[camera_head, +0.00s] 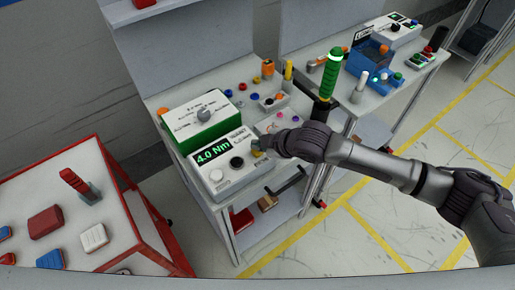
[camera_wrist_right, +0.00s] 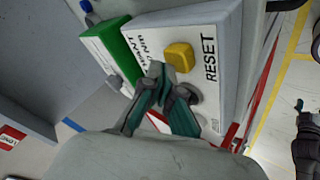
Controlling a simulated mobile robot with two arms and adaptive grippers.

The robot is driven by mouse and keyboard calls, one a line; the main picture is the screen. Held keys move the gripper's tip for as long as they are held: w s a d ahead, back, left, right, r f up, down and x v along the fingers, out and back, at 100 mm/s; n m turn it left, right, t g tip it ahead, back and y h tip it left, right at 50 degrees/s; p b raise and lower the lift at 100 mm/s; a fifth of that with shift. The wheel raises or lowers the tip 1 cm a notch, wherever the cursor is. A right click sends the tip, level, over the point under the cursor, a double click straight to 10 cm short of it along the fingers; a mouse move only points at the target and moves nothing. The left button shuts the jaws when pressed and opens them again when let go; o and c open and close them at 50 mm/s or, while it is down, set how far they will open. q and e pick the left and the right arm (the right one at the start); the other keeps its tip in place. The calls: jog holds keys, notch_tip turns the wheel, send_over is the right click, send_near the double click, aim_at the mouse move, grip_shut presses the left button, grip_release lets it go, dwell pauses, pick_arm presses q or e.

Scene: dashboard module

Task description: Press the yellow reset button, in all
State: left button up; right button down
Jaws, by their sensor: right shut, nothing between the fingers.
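The yellow reset button (camera_wrist_right: 179,56) sits on the white face of a control box (camera_wrist_right: 207,32), beside the printed word RESET. My right gripper (camera_wrist_right: 163,73) is shut and empty. In the wrist view its fingertips are close beside the button, below and left of it; I cannot tell whether they touch. In the head view my right gripper (camera_head: 262,147) is at the right end of the control box (camera_head: 207,180), which has a green 4.0 Nm display, and mostly hides the button. My left gripper is not in view.
A green and white box with a dial (camera_head: 204,114) stands behind the control box. Small coloured parts and a green-handled tool (camera_head: 331,72) are on the bench to the right. A red-edged cart (camera_head: 140,250) stands at the left. Open floor (camera_head: 345,235) lies in front.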

jog(key=shift+f, duration=0.55)
dwell(0.7)
jog(key=shift+r, duration=0.1)
jog(key=shift+r+p, duration=0.85)
jog(key=shift+p, duration=0.05)
notch_tip(320, 180, up, 5)
jog(key=p, duration=0.5)
jog(key=shift+r, duration=0.1)
dwell(0.5)
